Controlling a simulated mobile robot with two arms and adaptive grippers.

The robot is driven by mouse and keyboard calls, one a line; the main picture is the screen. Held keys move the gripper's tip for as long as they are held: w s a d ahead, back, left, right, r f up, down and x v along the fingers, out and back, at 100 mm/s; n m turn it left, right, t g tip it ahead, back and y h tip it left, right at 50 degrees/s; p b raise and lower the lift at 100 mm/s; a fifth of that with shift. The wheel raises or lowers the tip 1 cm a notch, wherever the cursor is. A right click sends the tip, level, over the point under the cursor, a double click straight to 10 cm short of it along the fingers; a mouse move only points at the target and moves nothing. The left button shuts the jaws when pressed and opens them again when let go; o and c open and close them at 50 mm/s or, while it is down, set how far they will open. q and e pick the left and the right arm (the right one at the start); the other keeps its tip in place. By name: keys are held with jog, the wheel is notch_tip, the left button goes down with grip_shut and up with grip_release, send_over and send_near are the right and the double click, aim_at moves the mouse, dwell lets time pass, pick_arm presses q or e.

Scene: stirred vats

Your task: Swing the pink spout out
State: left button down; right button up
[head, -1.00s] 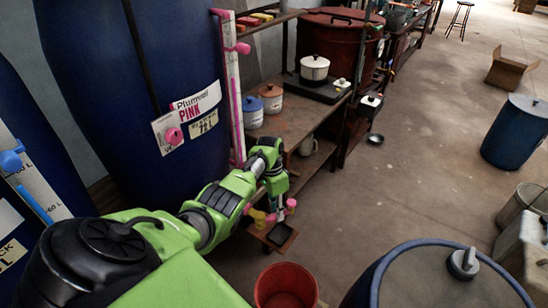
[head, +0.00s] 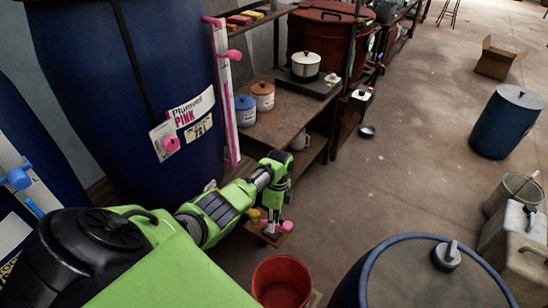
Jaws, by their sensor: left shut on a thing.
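The big blue vat (head: 130,75) labelled "Plummet PINK" stands upper left, with a pink knob (head: 171,144) on its white plate. My left arm reaches past the vat's front. My left gripper (head: 269,218) points down and is shut low beside the vat. Small pink parts (head: 287,226) and a yellow part (head: 254,215) show around its fingertips. I take the gripped thing to be the pink spout, but the fingers and arm hide most of it. A small brown ledge (head: 274,240) lies just under the gripper. My right gripper is not in view.
A red bucket (head: 281,283) stands on the floor below the gripper. A blue drum (head: 425,275) fills the lower right. A wooden shelf (head: 275,115) with canisters and a pot stands behind the gripper.

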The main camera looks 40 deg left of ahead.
pick_arm(q)
jog(key=shift+s+d+m+p, duration=0.2)
jog(key=shift+s+m+p, duration=0.45)
jog(key=shift+m, duration=0.45)
jog(key=shift+s, duration=0.1)
jog(key=c, duration=1.9)
grip_release()
jog(key=r, duration=0.4)
jog(key=w+r, duration=0.1)
jog(key=r, duration=0.2)
jog(key=w+r, duration=0.1)
jog(key=r, duration=0.3)
jog(key=shift+w+a+r, duration=0.1)
jog(key=shift+w+r, duration=0.1)
jog(key=shift+r, duration=0.15)
